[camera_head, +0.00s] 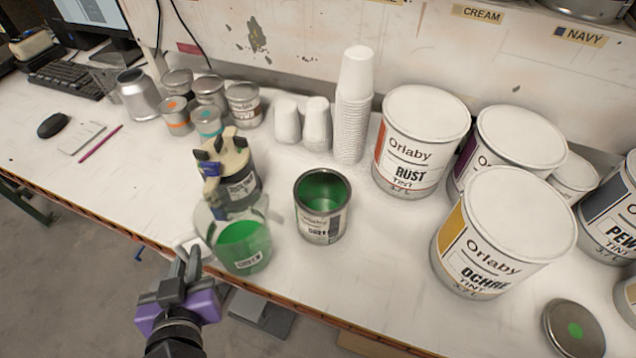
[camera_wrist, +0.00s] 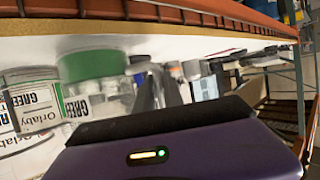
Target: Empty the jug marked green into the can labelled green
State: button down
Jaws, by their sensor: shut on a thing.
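The jug marked green (camera_head: 258,250) is clear, with green liquid inside and a white label on its front. It looks roughly upright near the front edge of the bench. In the wrist view the jug (camera_wrist: 92,85) shows blurred, its label partly readable. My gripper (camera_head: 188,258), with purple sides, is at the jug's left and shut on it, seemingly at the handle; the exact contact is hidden. Whether the jug touches the bench I cannot tell. The can labelled green (camera_head: 312,226) stands open to the right of the jug, green inside; it also shows in the wrist view (camera_wrist: 35,105).
A dark container with a tan top (camera_head: 240,185) stands close behind the jug. White cups (camera_head: 354,110), small tins (camera_head: 208,118) and large tint cans, including rust (camera_head: 412,160) and ochre (camera_head: 485,240), stand around. A green-dotted lid (camera_head: 573,328) lies front right. The bench front between is clear.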

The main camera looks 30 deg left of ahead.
aim_at(190, 234)
jog(key=shift+r, duration=0.15)
